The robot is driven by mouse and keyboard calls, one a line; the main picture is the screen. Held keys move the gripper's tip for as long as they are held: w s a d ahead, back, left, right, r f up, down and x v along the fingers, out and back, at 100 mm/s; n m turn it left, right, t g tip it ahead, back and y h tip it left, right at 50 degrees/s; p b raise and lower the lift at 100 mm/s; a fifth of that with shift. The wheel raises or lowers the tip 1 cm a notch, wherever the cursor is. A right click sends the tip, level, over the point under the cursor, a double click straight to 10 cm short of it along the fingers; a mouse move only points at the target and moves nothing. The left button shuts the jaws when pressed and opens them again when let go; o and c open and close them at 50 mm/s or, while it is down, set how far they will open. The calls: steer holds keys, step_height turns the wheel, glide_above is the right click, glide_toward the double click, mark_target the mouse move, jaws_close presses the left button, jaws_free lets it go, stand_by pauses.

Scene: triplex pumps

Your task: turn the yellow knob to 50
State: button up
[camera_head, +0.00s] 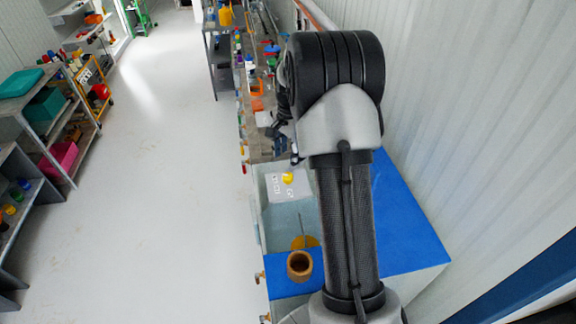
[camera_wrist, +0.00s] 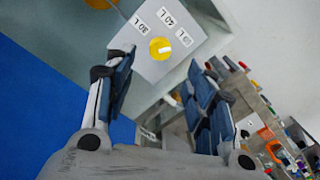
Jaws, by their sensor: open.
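The yellow knob (camera_wrist: 160,48) is round and sits on a light grey panel (camera_wrist: 150,70). It also shows small in the head view (camera_head: 288,178). A pale strip on the knob lies to the right of its middle, towards the right-hand label (camera_wrist: 184,38). That label is blurred; the other two seem to read 30 L (camera_wrist: 140,24) and 40 L (camera_wrist: 166,15). My gripper (camera_wrist: 157,66) is open and empty. In the wrist view its fingers flank the lower side of the knob, apart from it. The distance to the knob is hard to tell.
A blue surface (camera_head: 405,225) lies beside the panel, with a brown cylindrical cup-like thing (camera_head: 299,265) near its front. A cluttered bench (camera_head: 257,135) runs behind. Shelves (camera_head: 40,110) stand at the left, and the white floor (camera_head: 160,180) between is clear.

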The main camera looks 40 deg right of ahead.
steer(key=shift+r, duration=1.45)
